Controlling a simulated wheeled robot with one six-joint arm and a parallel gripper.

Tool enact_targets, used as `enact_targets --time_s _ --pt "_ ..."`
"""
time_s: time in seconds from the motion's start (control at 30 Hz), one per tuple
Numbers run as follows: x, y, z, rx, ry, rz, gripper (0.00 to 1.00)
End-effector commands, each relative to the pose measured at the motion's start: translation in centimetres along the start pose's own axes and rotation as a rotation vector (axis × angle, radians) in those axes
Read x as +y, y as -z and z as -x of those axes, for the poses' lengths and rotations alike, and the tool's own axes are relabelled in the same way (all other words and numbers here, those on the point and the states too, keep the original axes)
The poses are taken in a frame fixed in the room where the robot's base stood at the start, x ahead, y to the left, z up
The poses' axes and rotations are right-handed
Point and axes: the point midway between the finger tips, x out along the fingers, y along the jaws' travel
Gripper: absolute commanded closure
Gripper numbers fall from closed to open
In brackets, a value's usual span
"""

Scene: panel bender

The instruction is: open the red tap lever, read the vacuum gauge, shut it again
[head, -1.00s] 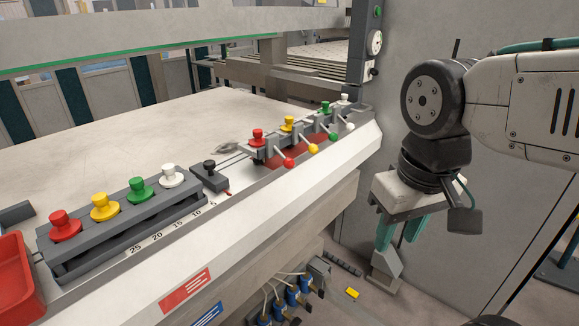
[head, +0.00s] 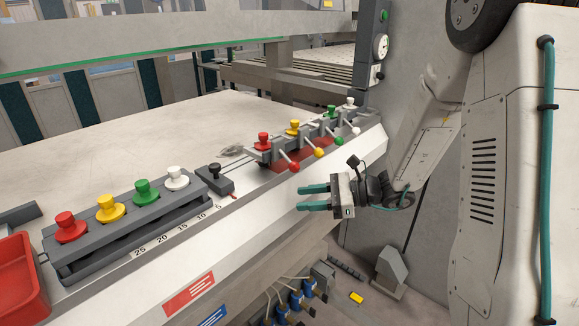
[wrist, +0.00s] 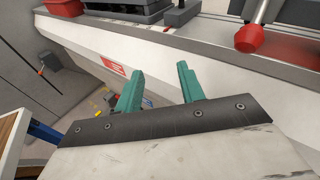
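The red tap lever (head: 287,159) is the leftmost of a row of coloured levers on the machine's front ledge. Its red ball end points toward the front edge; its red ball (wrist: 249,38) also shows at the top right of the wrist view. The vacuum gauge (head: 382,46) is a round white dial on the grey post at the back right; its needle is too small to read. My gripper (head: 302,199) is open and empty, its teal fingers apart, in front of the ledge, below the red lever and not touching it.
Yellow, green and white levers (head: 319,153) stand close to the right of the red one. A grey rack (head: 120,240) with coloured knobs and a red bin (head: 22,285) are at the left. A black-knobbed block (head: 215,180) sits between. Free space lies in front of the sloping ledge.

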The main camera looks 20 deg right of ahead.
Motion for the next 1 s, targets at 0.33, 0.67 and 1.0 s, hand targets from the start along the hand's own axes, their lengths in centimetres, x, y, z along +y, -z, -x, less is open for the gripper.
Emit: enact_targets --time_s 0.33,0.67,1.0 --pt "-9.0 -0.3 1.6 -0.176 0.381 -0.223 0.61" --pt "-10.6 -1.0 -2.6 -0.183 0.376 -0.237 0.61" --pt "-11.9 -1.4 -5.4 -0.182 0.378 -0.237 0.61"
